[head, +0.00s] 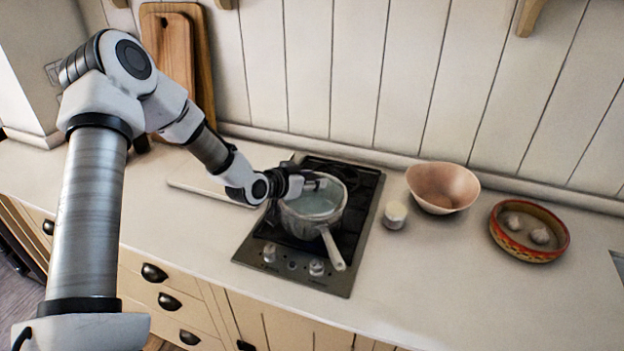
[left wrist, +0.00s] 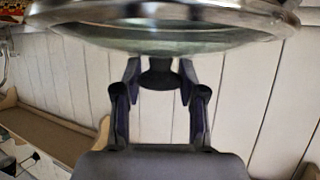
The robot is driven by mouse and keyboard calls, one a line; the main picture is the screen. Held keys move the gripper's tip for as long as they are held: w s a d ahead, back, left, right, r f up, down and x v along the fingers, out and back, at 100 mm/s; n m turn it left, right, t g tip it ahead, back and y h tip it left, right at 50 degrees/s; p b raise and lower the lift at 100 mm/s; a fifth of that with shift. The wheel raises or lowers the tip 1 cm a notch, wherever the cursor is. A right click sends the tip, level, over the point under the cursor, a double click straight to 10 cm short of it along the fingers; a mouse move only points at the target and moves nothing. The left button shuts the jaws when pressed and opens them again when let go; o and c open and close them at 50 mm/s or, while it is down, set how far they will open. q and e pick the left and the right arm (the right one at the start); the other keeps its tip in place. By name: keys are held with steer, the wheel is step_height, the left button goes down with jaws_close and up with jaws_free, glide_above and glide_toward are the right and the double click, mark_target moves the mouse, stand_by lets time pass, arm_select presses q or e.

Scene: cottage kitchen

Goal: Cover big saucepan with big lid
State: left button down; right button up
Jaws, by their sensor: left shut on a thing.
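The big saucepan (head: 300,229) stands on the black hob, its light handle pointing toward the front right. The big lid (head: 317,203), glass with a metal rim, is over the saucepan's mouth. I cannot tell whether it rests on the rim or is slightly above it. My left gripper (head: 316,184) reaches in from the left over the pan. In the left wrist view the gripper (left wrist: 160,85) is shut on the lid's dark knob, and the lid (left wrist: 165,37) fills the top of the picture. My right gripper is not in view.
The hob (head: 343,286) has knobs at its front. To its right are a small white jar (head: 395,214), a pinkish bowl (head: 443,187) and a painted dish (head: 528,250) with garlic. A white board (head: 212,190) lies left. The front right counter is clear.

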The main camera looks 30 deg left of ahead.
mark_target(303, 193)
arm_select(q)
steer(key=shift+f+b, duration=0.4)
stand_by(0.3)
steer(key=c, duration=0.9)
jaws_free()
steer(key=shift+c, duration=0.2)
steer(key=p+v, duration=0.3)
steer(key=p, duration=0.1)
steer(key=shift+s+r, duration=0.25)
steer(key=shift+r, duration=0.15)
steer(key=p+v, duration=0.4)
steer(key=p, duration=0.1)
steer(key=shift+s+a+r+p, duration=0.1)
steer(key=shift+s+p, duration=0.2)
steer(key=shift+p, duration=0.1)
steer(key=p+v, duration=0.1)
steer(key=v, duration=0.1)
steer(key=shift+s, duration=0.45)
